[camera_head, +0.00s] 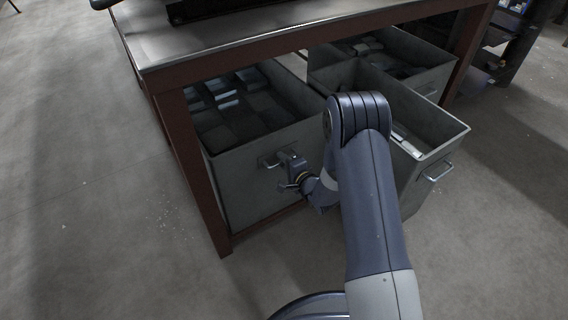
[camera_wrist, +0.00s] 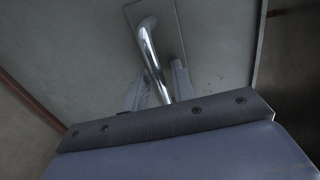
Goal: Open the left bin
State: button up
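The left bin (camera_head: 240,180) is a grey metal box under the table, its front face close to the line of the table's front leg. Flat dark and light pieces lie inside it. Its bar handle (camera_head: 268,162) is on the front face, partly hidden by my gripper (camera_head: 290,172). In the wrist view the shiny handle (camera_wrist: 150,55) runs from its plate down between the two fingers of my gripper (camera_wrist: 157,80).
The table (camera_head: 215,42) has a metal top and reddish-brown legs (camera_head: 193,160). A right bin (camera_head: 425,155) sticks out from under it, with its own handle (camera_head: 437,172). Another bin (camera_head: 425,72) stands behind. The concrete floor in front and left is clear.

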jog(key=shift+c, duration=0.2)
grip_shut()
dwell(0.4)
